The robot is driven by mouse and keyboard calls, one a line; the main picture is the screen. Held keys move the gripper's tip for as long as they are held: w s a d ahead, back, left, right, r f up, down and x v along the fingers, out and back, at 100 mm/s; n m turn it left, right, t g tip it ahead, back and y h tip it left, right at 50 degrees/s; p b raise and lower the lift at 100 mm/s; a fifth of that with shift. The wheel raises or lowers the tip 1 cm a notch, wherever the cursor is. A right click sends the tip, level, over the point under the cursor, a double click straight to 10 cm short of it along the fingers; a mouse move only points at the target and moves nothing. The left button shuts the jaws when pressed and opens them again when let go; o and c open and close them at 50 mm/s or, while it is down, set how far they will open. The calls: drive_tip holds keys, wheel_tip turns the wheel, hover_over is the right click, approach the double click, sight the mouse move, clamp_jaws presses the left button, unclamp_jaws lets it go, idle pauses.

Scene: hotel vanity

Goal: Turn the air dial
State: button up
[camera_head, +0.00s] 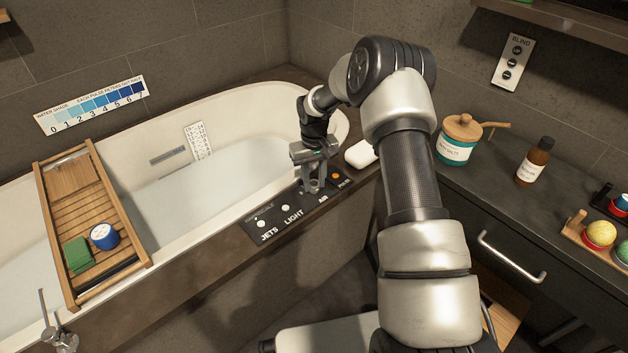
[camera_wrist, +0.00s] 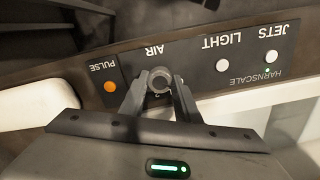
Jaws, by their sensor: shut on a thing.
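The black control panel (camera_head: 264,237) lies on the tub's front rim, with JETS, LIGHT, AIR and PULSE labels. In the head view my gripper (camera_head: 313,184) points down at the panel and hides most of the dial. The dial's pointer mark cannot be made out.
White buttons for jets (camera_head: 261,223) and light (camera_head: 285,208) lie left of the dial; the orange pulse button (camera_head: 336,176) lies close on its right. A white soap-like block (camera_head: 361,154) sits on the rim nearby. A wooden bath tray (camera_head: 139,237) spans the tub at left.

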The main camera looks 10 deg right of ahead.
sight(314, 183)
drive_tip(key=m, duration=0.3)
drive_tip(key=shift+m, duration=2.2)
drive_tip(key=o, duration=1)
drive_tip(key=shift+o, duration=0.2)
wheel_tip(314, 183, up, 17)
drive_tip(key=p, duration=0.4)
drive_tip(key=shift+r+p, duration=0.2)
drive_tip(key=shift+p, duration=0.2)
